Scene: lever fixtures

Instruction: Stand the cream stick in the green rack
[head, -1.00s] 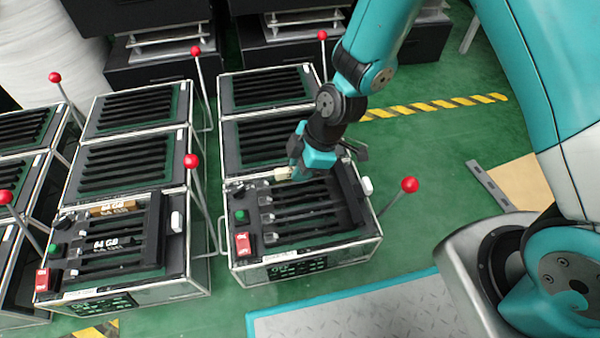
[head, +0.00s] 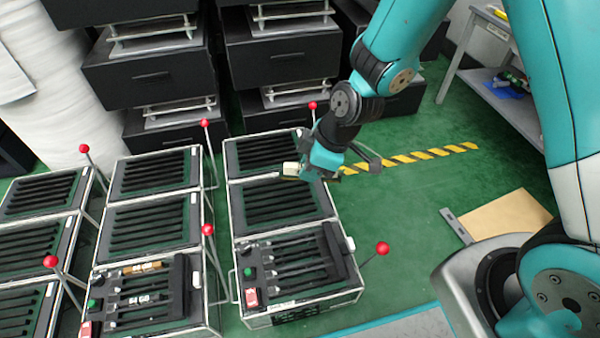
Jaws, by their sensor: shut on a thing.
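My gripper (head: 304,170) is shut on the cream stick (head: 290,169); only its short pale end shows at the jaws. It appears raised above the slotted fixtures, near the right edge of the right row. I cannot make out a separate green rack. The front right fixture (head: 262,313) has dark slots with green between them, a green button (head: 248,271) and a red tag (head: 251,297).
Red-knobbed levers stand beside the fixtures, one at the front right (head: 382,249). The front fixture of the row to the left (head: 190,317) holds labelled sticks (head: 142,298). Black cabinets (head: 150,78) stand behind. Green floor with a striped line (head: 415,157) is open at right.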

